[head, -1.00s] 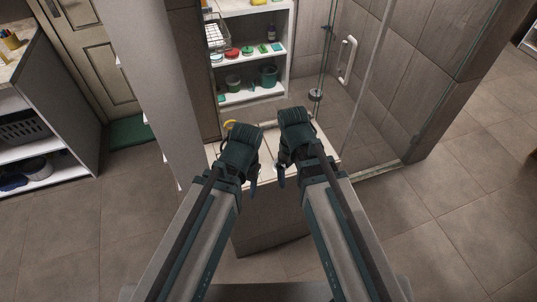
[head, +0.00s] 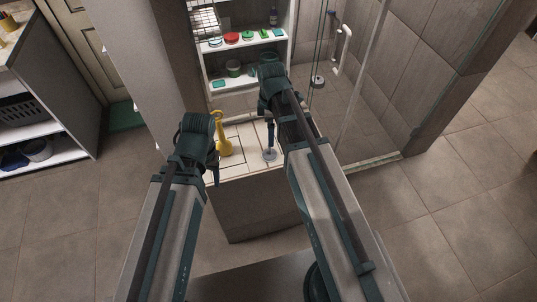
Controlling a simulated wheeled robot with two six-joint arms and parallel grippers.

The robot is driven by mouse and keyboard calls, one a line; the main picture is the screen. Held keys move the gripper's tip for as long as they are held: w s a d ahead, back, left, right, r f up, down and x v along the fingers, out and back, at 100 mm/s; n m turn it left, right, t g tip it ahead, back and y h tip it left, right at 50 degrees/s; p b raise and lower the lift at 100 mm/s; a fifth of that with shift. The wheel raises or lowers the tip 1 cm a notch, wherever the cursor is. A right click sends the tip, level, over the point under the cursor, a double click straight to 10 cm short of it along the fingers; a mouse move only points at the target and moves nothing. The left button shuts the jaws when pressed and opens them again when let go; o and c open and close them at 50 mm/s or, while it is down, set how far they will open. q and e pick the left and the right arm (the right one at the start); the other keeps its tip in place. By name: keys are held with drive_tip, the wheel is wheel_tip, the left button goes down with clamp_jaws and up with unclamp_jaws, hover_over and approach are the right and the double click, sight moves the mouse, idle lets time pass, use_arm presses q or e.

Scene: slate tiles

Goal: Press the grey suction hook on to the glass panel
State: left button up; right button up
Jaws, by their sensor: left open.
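A small grey round piece (head: 270,154), which looks like the suction hook, is on the white-tiled bench top (head: 242,162). A dark blue upright part stands directly above it, and I cannot tell whether that is a finger or part of the hook. The clear glass panel (head: 352,105) stands upright behind and right of the bench. My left gripper (head: 214,174) is open at the bench's left front edge, left of the grey piece. My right gripper (head: 271,98) is over the bench's right back part; its jaws are not clear to see.
A yellow object (head: 222,142) stands on the bench beside my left gripper. White shelves (head: 245,45) with jars and small items stand behind. A pillar (head: 130,60) rises at the left. Floor is clear at the right.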

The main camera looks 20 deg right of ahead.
sight(270, 150)
wheel_tip(270, 150, down, 8)
drive_tip(key=b, duration=0.6)
drive_tip(key=shift+r+b, duration=0.2)
drive_tip(key=shift+b, duration=0.2)
drive_tip(key=f+b, duration=0.3)
drive_tip(key=w+f+b, duration=0.1)
drive_tip(key=f+b, duration=0.1)
drive_tip(key=shift+f, duration=0.1)
drive_tip(key=c, duration=1.4)
